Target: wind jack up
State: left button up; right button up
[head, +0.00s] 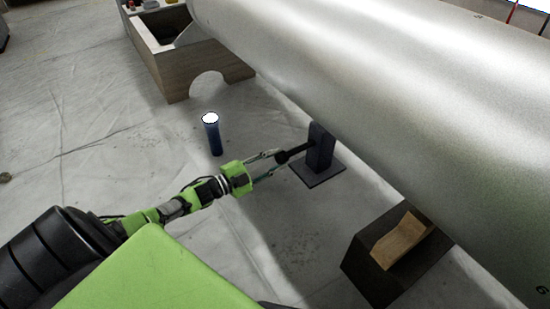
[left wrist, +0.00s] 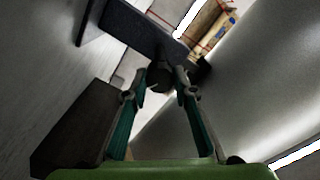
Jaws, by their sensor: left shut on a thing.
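The jack is a dark blue-grey upright block (head: 320,147) on a flat square base plate (head: 325,174), standing on the floor beside the big silver cylinder. A short black handle sticks out from its left side in the head view. My left gripper (head: 279,156) reaches in from the left and is shut on this handle. In the left wrist view the gripper's fingers (left wrist: 160,90) close around the dark round handle end (left wrist: 158,76), with the jack body (left wrist: 145,30) just beyond. The jack's top is close to the cylinder; I cannot tell whether they touch. My right gripper is not in view.
The silver cylinder (head: 400,100) runs across the right side. A wooden cradle (head: 200,70) stands at the back, a dark block with a wooden wedge (head: 400,240) at the front right. A blue flashlight-like tube (head: 213,135) stands nearby.

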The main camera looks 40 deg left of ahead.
pick_arm(q)
jog(key=m, duration=0.6)
jog(key=shift+f+m, duration=0.1)
jog(key=shift+m, duration=0.2)
jog(key=m, duration=0.6)
dwell(0.4)
jog(key=o, duration=1.1)
jog(key=v, duration=1.2)
